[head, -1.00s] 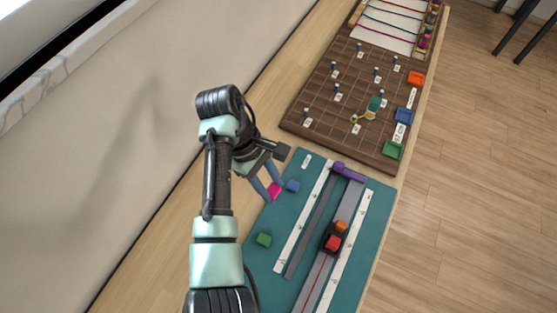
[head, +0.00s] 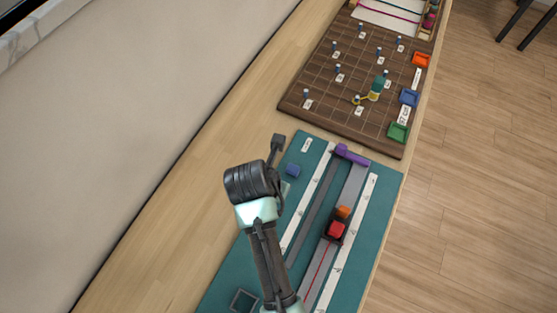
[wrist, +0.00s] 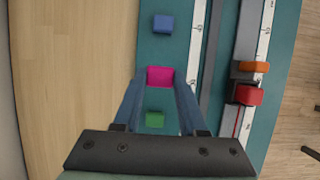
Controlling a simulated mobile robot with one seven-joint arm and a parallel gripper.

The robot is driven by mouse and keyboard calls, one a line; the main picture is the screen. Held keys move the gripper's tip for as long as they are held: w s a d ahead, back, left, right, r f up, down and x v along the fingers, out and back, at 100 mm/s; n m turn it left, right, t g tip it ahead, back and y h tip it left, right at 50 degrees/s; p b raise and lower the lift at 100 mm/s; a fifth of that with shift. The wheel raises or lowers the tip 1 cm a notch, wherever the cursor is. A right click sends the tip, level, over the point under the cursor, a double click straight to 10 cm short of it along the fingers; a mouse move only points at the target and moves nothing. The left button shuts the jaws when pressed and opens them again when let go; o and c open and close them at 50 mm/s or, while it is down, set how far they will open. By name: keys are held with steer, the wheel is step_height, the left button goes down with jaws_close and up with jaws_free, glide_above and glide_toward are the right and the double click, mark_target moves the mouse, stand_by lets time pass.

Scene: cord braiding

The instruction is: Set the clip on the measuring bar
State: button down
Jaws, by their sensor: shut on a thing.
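The magenta clip (wrist: 160,76) is between the fingertips of my gripper (wrist: 160,82) in the wrist view, and the jaws are shut on it. It is over the teal mat, left of the white measuring scale (wrist: 195,70); its height is unclear. In the head view my arm hides the clip and fingertips. The long bar assembly has a grey track (head: 352,190), white numbered strips and a purple end piece (head: 350,155). A red block (head: 335,230) and an orange block (head: 343,212) sit on a dark slider on the track.
A blue block (wrist: 163,24) lies ahead of the clip and a green block (wrist: 155,119) behind it, both on the mat. A brown pegboard (head: 340,95) with pegs and coloured trays stands beyond the mat. Bare wooden table (wrist: 75,80) lies to the left.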

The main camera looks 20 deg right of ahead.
steer(key=shift+f, duration=3.15)
steer(key=shift+f, duration=0.1)
steer(key=shift+c, duration=2.3)
jaws_free()
